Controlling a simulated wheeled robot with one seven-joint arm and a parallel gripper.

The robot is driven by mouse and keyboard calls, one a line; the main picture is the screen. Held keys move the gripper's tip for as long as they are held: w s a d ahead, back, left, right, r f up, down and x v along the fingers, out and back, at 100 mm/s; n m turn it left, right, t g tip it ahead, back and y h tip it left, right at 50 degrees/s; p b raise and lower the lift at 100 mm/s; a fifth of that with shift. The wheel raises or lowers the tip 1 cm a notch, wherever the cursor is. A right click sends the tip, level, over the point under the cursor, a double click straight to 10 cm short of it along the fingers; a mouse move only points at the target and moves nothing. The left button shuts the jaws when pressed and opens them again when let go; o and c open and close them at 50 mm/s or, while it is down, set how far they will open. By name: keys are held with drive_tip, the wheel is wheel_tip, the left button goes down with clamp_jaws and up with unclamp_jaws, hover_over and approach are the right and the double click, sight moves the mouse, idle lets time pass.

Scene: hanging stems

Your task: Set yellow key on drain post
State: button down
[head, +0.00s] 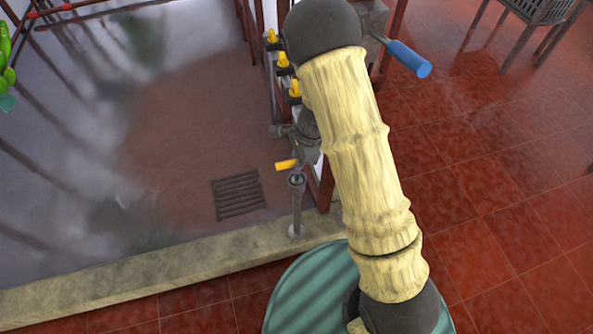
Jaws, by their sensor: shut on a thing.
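The yellow key (286,165) shows as a short yellow bar, lying almost level in the head view. My gripper (299,158) is shut on it, and the jaws and part of the key are hard to make out. The drain post (297,208) is a thin grey upright post on the pale kerb. Its top shows just below the key in the picture. I cannot tell whether the key touches the post or is apart from it.
Several yellow-topped valves (283,60) stand in a row behind my gripper. A grey box with a blue handle (408,58) is beside my arm. A floor grate (238,195) lies left of the post. The pale kerb (150,265) crosses in front.

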drive_tip(key=shift+a+p+v, duration=0.2)
drive_tip(key=shift+p+v, duration=0.65)
drive_tip(key=shift+v, duration=0.05)
drive_tip(key=shift+a+p+v, duration=0.2)
drive_tip(key=shift+p+v, duration=0.65)
drive_tip(key=shift+v, duration=0.05)
drive_tip(key=shift+a+p+v, duration=0.2)
drive_tip(key=shift+p+v, duration=0.65)
drive_tip(key=shift+v, duration=0.05)
drive_tip(key=shift+s+r, duration=0.2)
drive_tip(key=shift+r, duration=0.05)
